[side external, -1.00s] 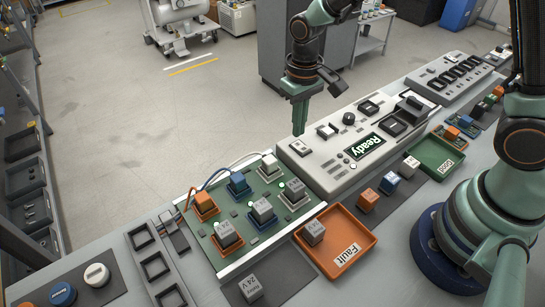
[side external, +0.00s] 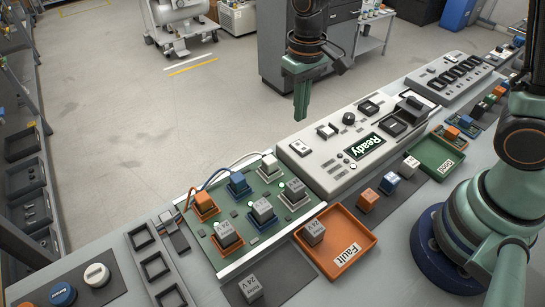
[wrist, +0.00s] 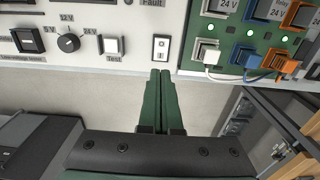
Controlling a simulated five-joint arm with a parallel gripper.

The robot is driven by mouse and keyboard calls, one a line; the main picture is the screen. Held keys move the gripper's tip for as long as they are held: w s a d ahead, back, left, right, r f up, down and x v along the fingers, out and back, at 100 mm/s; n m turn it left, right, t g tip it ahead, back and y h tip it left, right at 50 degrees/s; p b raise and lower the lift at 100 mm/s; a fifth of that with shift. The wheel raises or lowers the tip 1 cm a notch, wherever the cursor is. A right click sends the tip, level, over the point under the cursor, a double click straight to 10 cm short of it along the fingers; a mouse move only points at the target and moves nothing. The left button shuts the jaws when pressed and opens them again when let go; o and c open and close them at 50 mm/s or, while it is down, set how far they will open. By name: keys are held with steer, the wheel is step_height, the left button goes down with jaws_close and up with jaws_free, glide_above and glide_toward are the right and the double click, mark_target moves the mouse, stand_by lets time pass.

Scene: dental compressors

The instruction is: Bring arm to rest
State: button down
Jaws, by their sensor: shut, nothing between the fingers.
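My gripper (side external: 301,116) is shut and empty, its green fingers pointing down in the air by the far edge of the white tester. In the wrist view the closed fingers (wrist: 161,75) lie side by side, with nothing between them. The white tester (side external: 318,179) shows "Ready" on its display (side external: 363,147). Left of it in the side view is the green circuit board (side external: 268,217), bearing several relay blocks with green lights lit.
An orange Fault tray (side external: 367,241) holds a grey relay (side external: 314,231). A green Good tray (side external: 437,163) stands to the right. Open floor (side external: 150,120) lies beyond the bench.

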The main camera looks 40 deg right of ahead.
steer(key=s+d+r+t, duration=0.5)
steer(key=s+d+r, duration=0.4)
steer(key=r, duration=0.3)
steer(key=shift+r+t, duration=0.25)
steer(key=shift+t, duration=0.05)
